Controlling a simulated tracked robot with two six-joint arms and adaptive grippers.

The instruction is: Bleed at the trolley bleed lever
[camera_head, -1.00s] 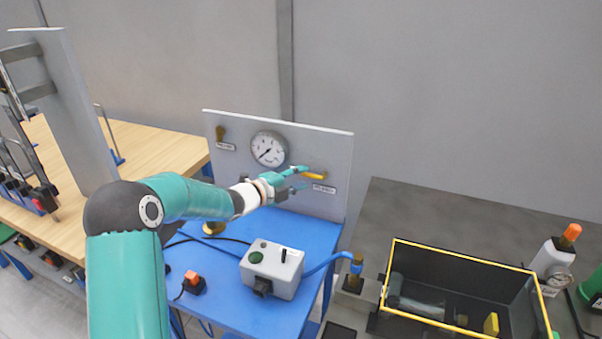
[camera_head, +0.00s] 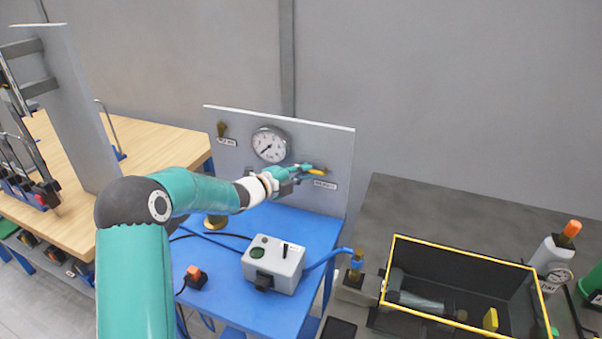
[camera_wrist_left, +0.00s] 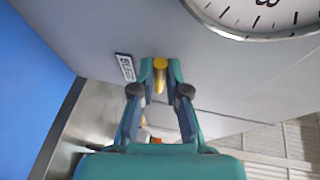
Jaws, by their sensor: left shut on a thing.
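The yellow bleed lever (camera_head: 317,172) sits at the right of the grey upright panel (camera_head: 235,182), above a small label plate (camera_head: 325,185). My left gripper (camera_head: 305,169) reaches it from the left, with its fingers shut on it. In the left wrist view the lever (camera_wrist_left: 159,75) shows end-on between the two fingertips (camera_wrist_left: 160,66), the label plate (camera_wrist_left: 125,67) beside it. The round gauge (camera_head: 269,145) is on the panel, left of the lever, its needle pointing lower left. My right gripper does not show.
The panel stands on a blue trolley (camera_head: 225,275) with a grey control box (camera_head: 272,265) and an orange-topped switch (camera_head: 195,277). A dark bin with a yellow rim (camera_head: 470,257) stands at the right. A brass fitting (camera_head: 222,130) is at the panel's upper left.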

